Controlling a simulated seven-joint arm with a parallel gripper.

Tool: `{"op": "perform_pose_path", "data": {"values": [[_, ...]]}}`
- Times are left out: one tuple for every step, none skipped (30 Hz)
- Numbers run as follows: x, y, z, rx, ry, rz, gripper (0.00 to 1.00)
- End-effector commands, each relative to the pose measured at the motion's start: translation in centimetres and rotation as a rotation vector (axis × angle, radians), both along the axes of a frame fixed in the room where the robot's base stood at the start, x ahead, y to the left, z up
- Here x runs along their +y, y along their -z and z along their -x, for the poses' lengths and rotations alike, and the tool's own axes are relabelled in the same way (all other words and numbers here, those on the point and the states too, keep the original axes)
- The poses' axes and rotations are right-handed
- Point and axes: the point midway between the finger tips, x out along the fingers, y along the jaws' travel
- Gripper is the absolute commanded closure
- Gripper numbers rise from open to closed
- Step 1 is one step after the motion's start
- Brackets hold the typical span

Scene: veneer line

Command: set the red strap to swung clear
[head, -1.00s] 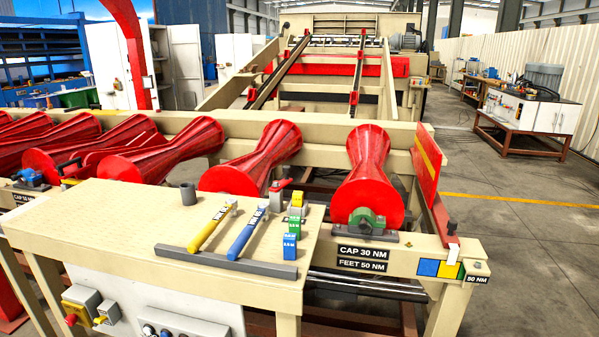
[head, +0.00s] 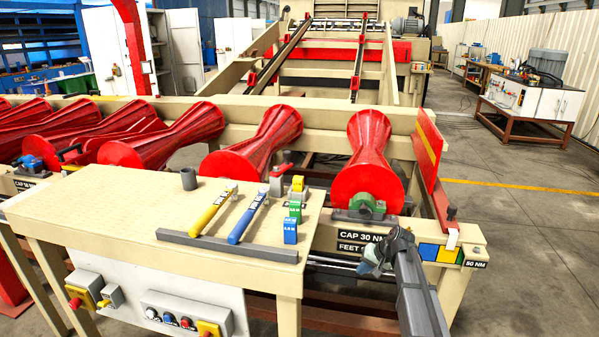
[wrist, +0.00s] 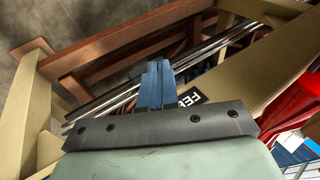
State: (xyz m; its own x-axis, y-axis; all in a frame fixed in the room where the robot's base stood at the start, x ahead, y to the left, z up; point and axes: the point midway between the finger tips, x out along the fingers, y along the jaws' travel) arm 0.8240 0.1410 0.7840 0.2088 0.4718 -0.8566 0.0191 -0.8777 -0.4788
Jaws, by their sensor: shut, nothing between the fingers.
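A red piece on a grey block (head: 279,173), which looks like the red strap, stands behind the table's back edge by the middle red roller. Its lower part is hidden by the table, and I cannot tell its exact position. My gripper (head: 372,262) is at the front right, below the CAP and FEET labels, well apart from that piece. In the wrist view my gripper's blue-grey fingers (wrist: 155,80) are together and empty, pointing towards the frame's metal rods.
The table (head: 110,205) carries a yellow wrench (head: 213,209), a blue wrench (head: 248,216), coloured blocks (head: 292,212) and a grey front rail (head: 225,247). A green bearing (head: 366,204) sits at the right roller. A red upright plate (head: 428,160) stands at the right.

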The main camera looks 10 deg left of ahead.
Motion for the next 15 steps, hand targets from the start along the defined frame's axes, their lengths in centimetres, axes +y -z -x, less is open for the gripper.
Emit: {"op": "perform_pose_path", "data": {"values": [[1.1, -2.7, -2.4, -0.022, 0.001, -0.047, 1.0], [1.7, -4.2, -3.4, -0.033, 0.0, -0.079, 1.0], [2.5, -6.3, -4.7, -0.046, -0.001, -0.121, 1.0], [3.1, -7.9, -5.6, -0.055, -0.002, -0.155, 1.0], [3.7, -9.5, -6.5, -0.063, -0.003, -0.189, 1.0], [4.6, -11.7, -7.7, -0.073, -0.006, -0.24, 1.0], [5.2, -13.5, -8.5, -0.081, -0.009, -0.279, 1.0], [5.9, -15.3, -9.4, -0.088, -0.012, -0.32, 1.0], [6.7, -17.7, -10.6, -0.092, -0.017, -0.382, 1.0], [7.3, -19.3, -11.3, -0.094, -0.02, -0.425, 1.0], [7.9, -20.7, -11.9, -0.092, -0.025, -0.469, 1.0], [8.5, -22.5, -12.6, -0.089, -0.031, -0.525, 1.0], [9.0, -23.6, -13.1, -0.083, -0.035, -0.568, 1.0], [9.4, -24.5, -13.6, -0.076, -0.039, -0.61, 1.0], [10.0, -25.5, -14.2, -0.064, -0.043, -0.666, 1.0]]}}
